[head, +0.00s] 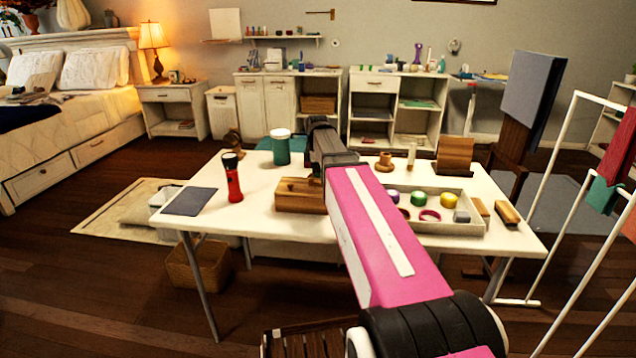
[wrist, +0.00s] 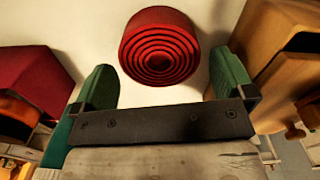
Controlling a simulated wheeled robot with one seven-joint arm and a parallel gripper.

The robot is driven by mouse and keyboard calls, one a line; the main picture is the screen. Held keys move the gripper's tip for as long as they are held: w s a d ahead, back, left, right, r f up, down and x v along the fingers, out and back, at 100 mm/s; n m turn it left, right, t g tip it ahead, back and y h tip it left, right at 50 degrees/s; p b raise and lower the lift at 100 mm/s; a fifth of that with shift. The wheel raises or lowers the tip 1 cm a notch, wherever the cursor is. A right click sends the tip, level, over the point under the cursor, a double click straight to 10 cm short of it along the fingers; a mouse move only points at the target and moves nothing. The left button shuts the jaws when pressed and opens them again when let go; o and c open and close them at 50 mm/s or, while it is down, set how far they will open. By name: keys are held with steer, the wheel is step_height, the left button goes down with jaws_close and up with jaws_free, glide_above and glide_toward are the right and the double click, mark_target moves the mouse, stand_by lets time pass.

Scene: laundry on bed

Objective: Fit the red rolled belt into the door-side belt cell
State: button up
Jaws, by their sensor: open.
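The red rolled belt (wrist: 160,46) shows in the wrist view as a coiled spiral on a pale surface, just beyond my fingertips and roughly centred between them. My gripper (wrist: 165,82) is open, with its two green fingers apart and nothing held between them. In the head view my pink arm reaches over the white table (head: 265,222) and hides the gripper's fingers; I cannot make out the rolled belt there. A shallow tray (head: 440,240) on the table's right holds small coloured items. I cannot tell which place is the door-side belt cell.
A red flashlight (head: 234,183) stands left of a wooden box (head: 298,196) on the table. A green jar (head: 280,148) stands behind. In the wrist view, a red object (wrist: 32,70) and a wooden object (wrist: 280,55) flank the gripper. A white rack (head: 556,180) stands at right.

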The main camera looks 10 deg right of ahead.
steer(key=shift+f, duration=0.7)
steer(key=c, duration=0.9)
